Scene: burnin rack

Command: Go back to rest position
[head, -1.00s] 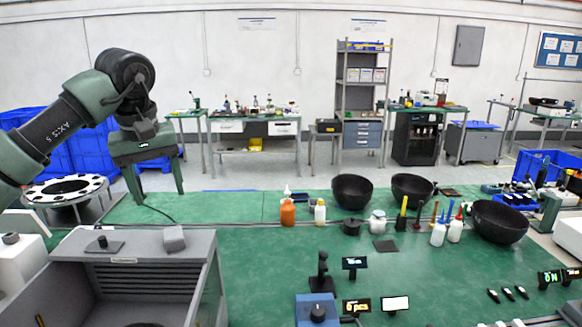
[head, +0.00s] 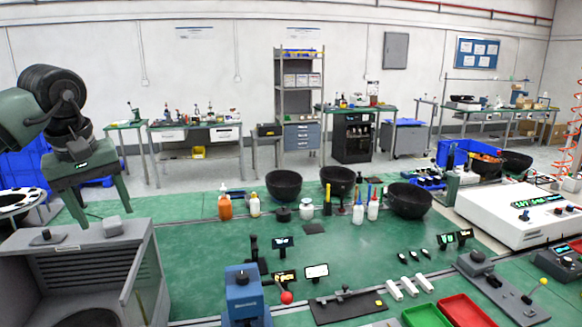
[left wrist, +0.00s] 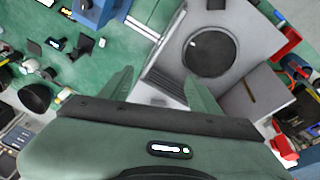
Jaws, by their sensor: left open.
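My left gripper (head: 98,208) hangs from the arm at the left of the head view, fingers pointing down and spread apart with nothing between them. It is above and behind the open grey box (head: 85,262) on the green bench. In the left wrist view its two fingers (left wrist: 155,88) are wide apart at either side. The grey box with its dark round part (left wrist: 209,50) shows beyond them. My right gripper is in neither view.
The green bench (head: 350,250) holds black bowls (head: 284,184), bottles (head: 225,205), a blue device (head: 242,290), red and green trays (head: 465,310) and a white instrument (head: 520,215). A round perforated stand (head: 18,200) is at the far left. The bench's middle has bare patches.

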